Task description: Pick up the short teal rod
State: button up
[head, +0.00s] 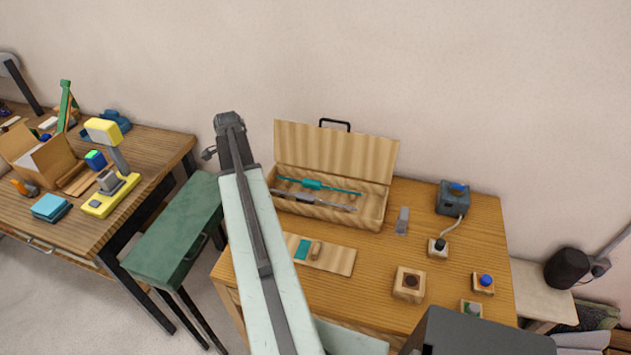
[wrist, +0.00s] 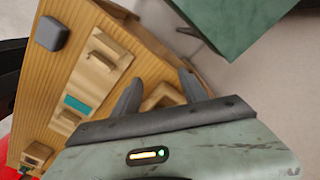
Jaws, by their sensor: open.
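In the head view, a teal rod (head: 340,190) with a thicker teal middle lies in an open wooden box (head: 345,219) on the table. A grey rod (head: 330,205) lies in front of it, roughly alongside. My arm crosses the left part of the table, and its far end shows left of the box; I cannot make out the fingers there. In the wrist view, my gripper (wrist: 158,92) is open, its two grey fingers apart with a small wooden part of the scene behind them. I cannot identify the teal rod in the wrist view.
The box's raised lid (head: 335,148) stands at the back. A wooden board (head: 340,262) with a teal patch lies in front of the box. Wooden blocks with buttons and a blue-grey device (head: 452,198) stand to the right. A green bench (head: 180,225) stands left of the table.

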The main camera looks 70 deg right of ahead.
jog(key=s+d+r+m, duration=0.1)
jog(key=s+d+m, duration=0.6)
jog(key=s+d, duration=0.55)
jog(key=m+p, duration=0.1)
jog(key=m, duration=0.3)
send_over(317, 182)
jog(key=shift+a+r, duration=0.25)
jog(key=shift+r, duration=0.05)
notch_tip(317, 182, down, 8)
jog(key=b, duration=0.8)
jog(key=shift+d+f, duration=0.1)
jog(key=shift+d, duration=0.05)
jog(key=shift+r, duration=0.2)
grip_shut()
